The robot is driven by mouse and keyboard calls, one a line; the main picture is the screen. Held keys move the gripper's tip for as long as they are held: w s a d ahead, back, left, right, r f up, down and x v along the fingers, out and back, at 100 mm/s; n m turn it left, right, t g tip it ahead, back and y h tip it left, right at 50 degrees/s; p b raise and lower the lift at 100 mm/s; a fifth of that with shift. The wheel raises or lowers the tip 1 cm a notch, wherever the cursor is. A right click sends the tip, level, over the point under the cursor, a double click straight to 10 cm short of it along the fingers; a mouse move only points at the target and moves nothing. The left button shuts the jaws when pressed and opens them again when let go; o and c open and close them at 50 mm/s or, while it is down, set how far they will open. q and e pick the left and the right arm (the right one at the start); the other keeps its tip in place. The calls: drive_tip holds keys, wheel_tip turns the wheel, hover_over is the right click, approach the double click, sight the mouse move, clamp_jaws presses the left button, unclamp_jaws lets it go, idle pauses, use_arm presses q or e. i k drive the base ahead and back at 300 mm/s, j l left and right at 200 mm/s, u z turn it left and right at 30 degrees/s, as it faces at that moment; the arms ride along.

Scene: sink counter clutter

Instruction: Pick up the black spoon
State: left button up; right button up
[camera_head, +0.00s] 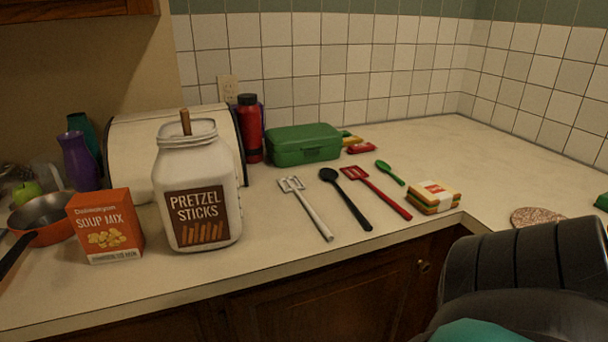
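The black spoon (347,200) lies flat on the counter. Its round bowl points to the back left and its handle runs toward the counter's front edge. A white slotted spatula (309,211) lies to its left and a red slotted turner (378,193) lies close on its right, both apart from it. Nothing covers the spoon. Neither of my grippers shows in the head view. A dark arm link of mine fills the lower right corner.
A pretzel sticks jar (198,190) and a soup mix box (104,225) stand left. A green box (303,144) and red bottle (250,128) stand behind. A small green spoon (391,173) and a sandwich-like stack (433,197) lie right. The back right counter is clear.

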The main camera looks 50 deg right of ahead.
sight(328, 174)
drive_tip(key=z, duration=1.9)
